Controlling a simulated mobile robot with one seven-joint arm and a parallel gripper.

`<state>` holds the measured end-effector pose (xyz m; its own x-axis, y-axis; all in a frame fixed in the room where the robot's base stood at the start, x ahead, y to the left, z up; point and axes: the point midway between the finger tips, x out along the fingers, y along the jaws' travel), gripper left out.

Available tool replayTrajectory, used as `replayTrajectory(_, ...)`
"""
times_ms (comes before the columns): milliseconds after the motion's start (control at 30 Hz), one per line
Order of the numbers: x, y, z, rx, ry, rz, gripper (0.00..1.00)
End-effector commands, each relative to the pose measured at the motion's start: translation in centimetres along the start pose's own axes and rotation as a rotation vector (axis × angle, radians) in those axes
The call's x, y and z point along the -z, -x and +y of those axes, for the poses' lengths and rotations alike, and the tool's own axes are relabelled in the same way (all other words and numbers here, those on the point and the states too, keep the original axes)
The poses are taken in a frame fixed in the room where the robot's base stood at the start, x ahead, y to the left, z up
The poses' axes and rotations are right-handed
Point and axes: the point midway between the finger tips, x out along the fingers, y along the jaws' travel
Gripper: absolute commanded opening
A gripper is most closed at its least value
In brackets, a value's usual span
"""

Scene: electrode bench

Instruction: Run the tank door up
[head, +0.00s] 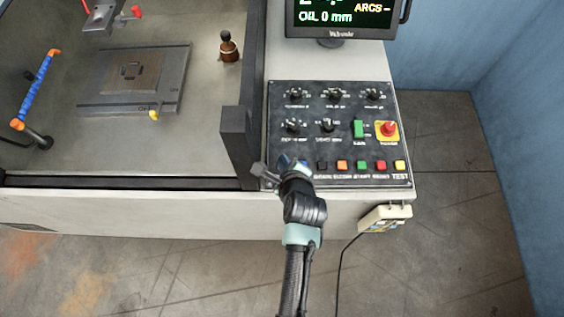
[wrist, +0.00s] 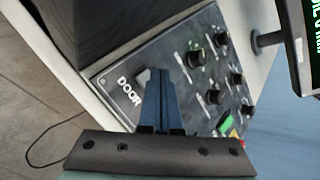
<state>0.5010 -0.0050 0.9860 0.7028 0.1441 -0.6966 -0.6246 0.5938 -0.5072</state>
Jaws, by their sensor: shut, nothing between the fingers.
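The control panel (head: 340,112) is a dark plate with knobs and coloured buttons, right of the tank. The word DOOR (wrist: 129,90) is printed near its edge in the wrist view. A pale grey piece (wrist: 144,77), perhaps the door switch, shows between that label and my fingers, partly hidden. My gripper (head: 286,162) is at the panel's lower left corner; its blue fingers (wrist: 160,78) are shut and empty. I cannot tell whether they touch the panel. The open-fronted tank (head: 120,190) is at the left, with a dark strip along its front edge; the door appears lowered.
A dark upright block (head: 237,140) stands between tank and panel, just left of my gripper. A red stop knob (head: 388,129) on yellow and a green rocker (head: 358,129) are to the right. A monitor (head: 340,17) reads OIL 0 mm. A pendant (head: 384,218) hangs at the front.

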Motion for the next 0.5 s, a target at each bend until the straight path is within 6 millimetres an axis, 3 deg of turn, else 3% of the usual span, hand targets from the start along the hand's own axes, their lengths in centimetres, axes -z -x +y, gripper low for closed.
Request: replayTrajectory(500, 0.45, -0.61, 0.44, 0.0, 0.001, 0.0, 0.0)
